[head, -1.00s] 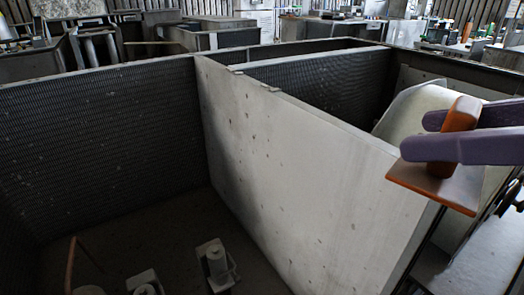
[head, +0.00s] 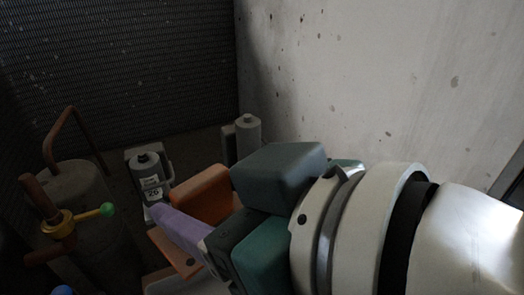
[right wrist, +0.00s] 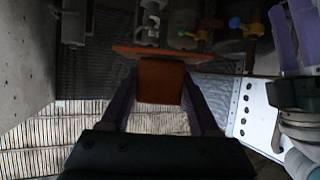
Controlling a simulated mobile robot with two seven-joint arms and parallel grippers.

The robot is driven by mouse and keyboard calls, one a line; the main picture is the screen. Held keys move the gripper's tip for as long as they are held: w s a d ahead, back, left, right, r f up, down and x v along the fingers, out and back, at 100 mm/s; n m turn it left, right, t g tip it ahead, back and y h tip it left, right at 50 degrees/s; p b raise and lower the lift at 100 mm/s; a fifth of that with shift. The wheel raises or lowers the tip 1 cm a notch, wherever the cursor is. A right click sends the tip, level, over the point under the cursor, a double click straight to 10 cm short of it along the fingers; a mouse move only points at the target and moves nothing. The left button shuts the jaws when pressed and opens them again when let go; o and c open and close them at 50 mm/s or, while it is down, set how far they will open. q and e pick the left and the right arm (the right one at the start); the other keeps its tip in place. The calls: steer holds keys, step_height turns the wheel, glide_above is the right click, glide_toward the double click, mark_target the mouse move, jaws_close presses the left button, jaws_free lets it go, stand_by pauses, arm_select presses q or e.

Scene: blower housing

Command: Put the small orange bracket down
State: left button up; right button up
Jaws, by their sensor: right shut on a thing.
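The small orange bracket (head: 202,194) is in my right gripper (head: 172,214), seen in the head view at the lower middle. It has a block and a flat plate, and the block is between the purple fingers. In the right wrist view the bracket (right wrist: 160,80) sits between both fingertips, plate outward. The far finger is mostly hidden in the head view. The bracket appears held above the floor of a dark enclosure, apart from the things below. My left gripper (right wrist: 293,40) shows at the right edge of the right wrist view; its opening is unclear.
A pale speckled wall (head: 370,75) stands at right and a dark ribbed wall (head: 120,70) behind. A grey cylinder (head: 248,135) and a labelled canister (head: 148,168) stand near the bracket. A tank with brown piping and a brass valve (head: 60,222) is at left.

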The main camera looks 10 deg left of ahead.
steer(key=shift+s+a+f, duration=0.15)
steer(key=shift+a+f, duration=0.25)
steer(key=shift+f, duration=0.2)
step_height(320, 180, down, 16)
steer(key=b, duration=1)
steer(key=shift+r+b, duration=0.2)
steer(key=shift+b, duration=0.15)
step_height(320, 180, down, 4)
steer(key=b, duration=0.3)
steer(key=shift+f, duration=0.15)
arm_select(q)
step_height(320, 180, down, 14)
steer(key=shift+f, duration=0.2)
